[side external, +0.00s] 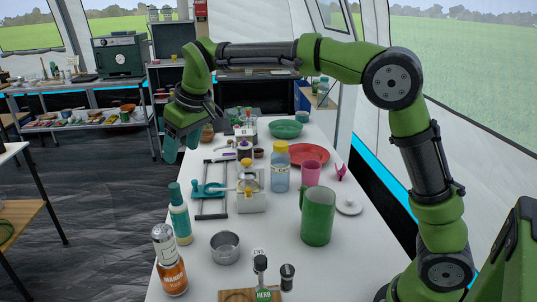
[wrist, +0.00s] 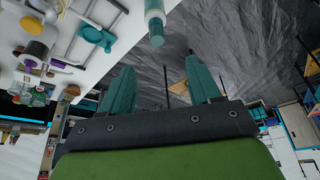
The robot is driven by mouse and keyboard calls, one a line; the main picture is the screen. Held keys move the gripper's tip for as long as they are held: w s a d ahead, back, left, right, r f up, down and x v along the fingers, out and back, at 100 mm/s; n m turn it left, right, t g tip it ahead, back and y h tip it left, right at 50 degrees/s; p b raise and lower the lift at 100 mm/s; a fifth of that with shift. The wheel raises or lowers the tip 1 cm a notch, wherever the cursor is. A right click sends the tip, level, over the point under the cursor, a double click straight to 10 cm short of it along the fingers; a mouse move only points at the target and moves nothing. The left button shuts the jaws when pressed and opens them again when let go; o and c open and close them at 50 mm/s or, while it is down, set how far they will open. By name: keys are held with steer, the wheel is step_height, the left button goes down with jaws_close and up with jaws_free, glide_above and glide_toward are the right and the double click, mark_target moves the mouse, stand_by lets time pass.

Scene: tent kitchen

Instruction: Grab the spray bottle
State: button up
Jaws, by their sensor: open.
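A slim white and teal bottle with a teal top (side external: 179,215), which looks like the spray bottle, stands upright near the left edge of the white table (side external: 205,280). In the wrist view the bottle (wrist: 154,12) shows at the top, its teal cap pointing down toward the space beyond my fingers. My gripper (side external: 181,146) is above and beyond the bottle, off the table's left edge, with its teal fingers pointing down. In the wrist view my gripper (wrist: 160,76) has its fingers wide apart with nothing between them. The bottle is apart from both fingers.
An orange-labelled bottle (side external: 171,262) and a metal pot (side external: 225,247) stand near the spray bottle. A teal-handled frame (side external: 212,205), a yellow-capped bottle (side external: 281,168) and a green mug (side external: 318,215) stand to its right. Dark floor (side external: 95,210) lies left of the table.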

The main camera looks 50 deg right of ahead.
mark_target(176, 186)
steer(key=x, duration=1)
steer(key=shift+w+f, duration=0.15)
steer(key=shift+f, duration=0.2)
steer(key=shift+d+x, duration=0.15)
steer(key=shift+x, duration=1.2)
steer(key=shift+d+x, duration=0.15)
steer(key=shift+x, duration=1.2)
jaws_close()
